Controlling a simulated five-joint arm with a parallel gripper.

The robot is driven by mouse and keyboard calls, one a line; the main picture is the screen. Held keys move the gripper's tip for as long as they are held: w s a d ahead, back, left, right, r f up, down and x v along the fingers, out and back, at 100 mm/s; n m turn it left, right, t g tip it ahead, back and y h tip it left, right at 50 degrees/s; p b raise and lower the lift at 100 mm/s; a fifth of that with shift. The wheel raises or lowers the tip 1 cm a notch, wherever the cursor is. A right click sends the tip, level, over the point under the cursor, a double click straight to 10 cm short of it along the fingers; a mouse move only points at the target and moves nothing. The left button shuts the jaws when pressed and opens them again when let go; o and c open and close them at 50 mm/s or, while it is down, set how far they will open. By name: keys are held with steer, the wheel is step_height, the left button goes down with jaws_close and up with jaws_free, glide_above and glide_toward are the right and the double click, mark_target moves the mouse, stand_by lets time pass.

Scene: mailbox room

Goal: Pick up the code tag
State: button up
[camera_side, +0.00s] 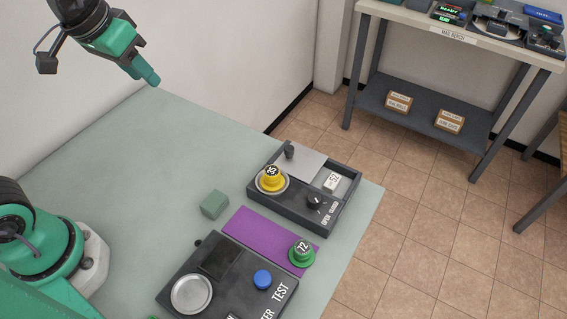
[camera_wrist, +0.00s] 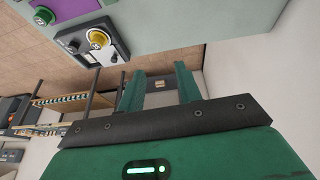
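A small white tag with dark marks (camera_side: 333,182), which looks like the code tag, lies in the right part of a dark box (camera_side: 345,216) on the table. A pale spot in the box in the wrist view (camera_wrist: 90,57) may be the same tag, too small to read. My gripper (camera_side: 150,77) is high at the upper left, far from the box. In the wrist view my gripper (camera_wrist: 158,78) has its two green fingers apart with nothing between them.
In the box are a yellow knob-like piece marked 35 (camera_side: 271,178), a black dial (camera_side: 314,202) and a grey lid-like plate (camera_side: 296,163). A purple mat (camera_side: 250,232), a green piece marked 72 (camera_side: 302,252), a green block (camera_side: 214,204) and a dark tester (camera_side: 215,290) sit nearby. The table's left-rear is clear.

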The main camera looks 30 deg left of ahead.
steer(key=w+d+g, duration=0.1)
steer(key=w+d, duration=0.6)
steer(key=w, duration=0.1)
steer(key=g, duration=0.3)
glide_above(333, 180)
steer(key=shift+y, duration=0.3)
step_height(333, 180, down, 18)
steer(key=shift+w+r, duration=0.1)
steer(key=shift+f, duration=3.95)
steer(key=c, duration=0.7)
steer(key=shift+c, duration=0.2)
